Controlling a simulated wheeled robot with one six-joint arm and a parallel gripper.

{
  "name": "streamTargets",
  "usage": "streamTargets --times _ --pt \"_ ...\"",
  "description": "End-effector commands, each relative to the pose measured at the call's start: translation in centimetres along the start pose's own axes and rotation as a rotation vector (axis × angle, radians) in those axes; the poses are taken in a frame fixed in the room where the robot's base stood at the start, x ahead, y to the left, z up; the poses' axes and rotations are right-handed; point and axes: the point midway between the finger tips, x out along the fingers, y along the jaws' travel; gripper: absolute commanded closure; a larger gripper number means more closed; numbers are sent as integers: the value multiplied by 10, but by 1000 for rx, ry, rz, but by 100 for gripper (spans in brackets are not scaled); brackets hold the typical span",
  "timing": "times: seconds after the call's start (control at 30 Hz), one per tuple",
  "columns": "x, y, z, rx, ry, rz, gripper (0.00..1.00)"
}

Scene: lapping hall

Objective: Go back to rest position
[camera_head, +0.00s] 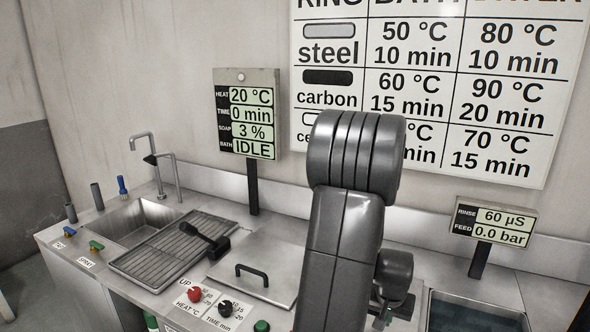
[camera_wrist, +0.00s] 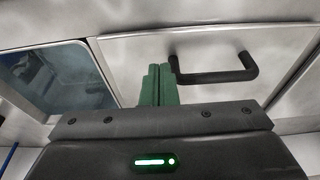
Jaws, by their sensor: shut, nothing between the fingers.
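My gripper (camera_wrist: 160,84) shows in the wrist view as two green fingers pressed together, with nothing between them. It is in front of a steel lid (camera_wrist: 130,55) with a black handle (camera_wrist: 215,74); the fingertips appear close to the handle's left end, but I cannot tell the gap. In the head view my grey arm rises in the middle and hides part of the worktop, and the fingers cannot be made out there.
A display (camera_head: 247,115) reads IDLE. A red knob (camera_head: 194,293) and black knob (camera_head: 226,307) sit in front. A water basin (camera_head: 470,315) and rinse display (camera_head: 492,226) stand right.

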Motion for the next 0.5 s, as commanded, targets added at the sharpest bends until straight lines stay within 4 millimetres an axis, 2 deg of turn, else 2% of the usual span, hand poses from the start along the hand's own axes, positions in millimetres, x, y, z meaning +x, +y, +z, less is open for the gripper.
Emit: streamTargets --times 0.03,0.3,0.5 --pt "-8 0 -4 0 -10 0 100" --pt "-23 0 -15 2 -51 -2 100" --pt "-53 0 -27 1 -50 -2 100"
